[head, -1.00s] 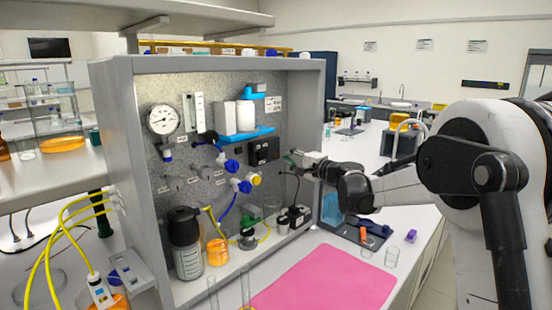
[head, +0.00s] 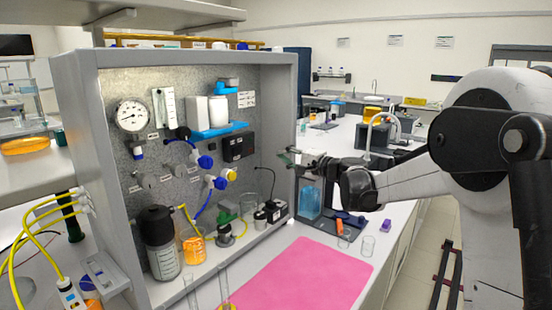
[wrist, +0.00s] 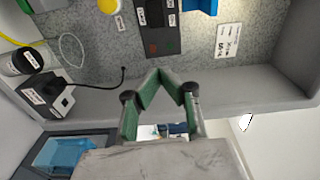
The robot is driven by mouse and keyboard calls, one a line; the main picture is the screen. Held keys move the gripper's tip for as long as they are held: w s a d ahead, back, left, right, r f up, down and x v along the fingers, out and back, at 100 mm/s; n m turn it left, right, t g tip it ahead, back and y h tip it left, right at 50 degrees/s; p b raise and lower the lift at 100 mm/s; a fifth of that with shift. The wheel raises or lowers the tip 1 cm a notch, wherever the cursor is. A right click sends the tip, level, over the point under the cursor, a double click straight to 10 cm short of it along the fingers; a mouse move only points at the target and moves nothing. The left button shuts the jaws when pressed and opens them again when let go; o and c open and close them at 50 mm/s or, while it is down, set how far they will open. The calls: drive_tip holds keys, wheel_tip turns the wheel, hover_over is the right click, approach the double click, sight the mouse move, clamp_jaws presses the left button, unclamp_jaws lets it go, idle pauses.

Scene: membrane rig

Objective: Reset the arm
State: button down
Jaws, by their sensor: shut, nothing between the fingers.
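My gripper (head: 287,155) is at the right edge of the membrane rig cabinet (head: 277,110), held above the bench and in front of the panel's right side. It also shows in the wrist view (wrist: 167,82), where its two green-padded fingers meet at the tips. It is shut and empty. The panel carries a round gauge (head: 131,115), blue valves (head: 204,161), a yellow knob (head: 230,174) and a black switch box (head: 238,147). The switch box also shows in the wrist view (wrist: 158,28), ahead of the fingers.
A pink mat (head: 300,277) lies on the bench in front of the cabinet. A dark bottle (head: 158,240) and an orange-filled beaker (head: 193,247) stand on the cabinet floor. A blue container (head: 309,200), a glass beaker (head: 368,246) and a purple item (head: 386,225) are below my gripper.

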drive_tip(key=s+d+f+n+g+h, duration=0.2)
drive_tip(key=s+n+g+h, duration=0.3)
drive_tip(key=s, duration=2)
drive_tip(key=s+d+f+n+h, duration=0.1)
drive_tip(key=s+d+f+h, duration=0.1)
drive_tip(key=s, duration=0.6)
drive_tip(key=s+d+f+n+h, duration=0.1)
drive_tip(key=s+d+f+h, duration=0.2)
drive_tip(key=s+d+f, duration=0.2)
drive_tip(key=s+d+f+n+h, duration=0.1)
drive_tip(key=s+d+f, duration=0.3)
drive_tip(key=s, duration=0.7)
drive_tip(key=shift+d+f+n+h, duration=0.2)
drive_tip(key=shift+d+n+h, duration=0.1)
drive_tip(key=shift+h, duration=0.6)
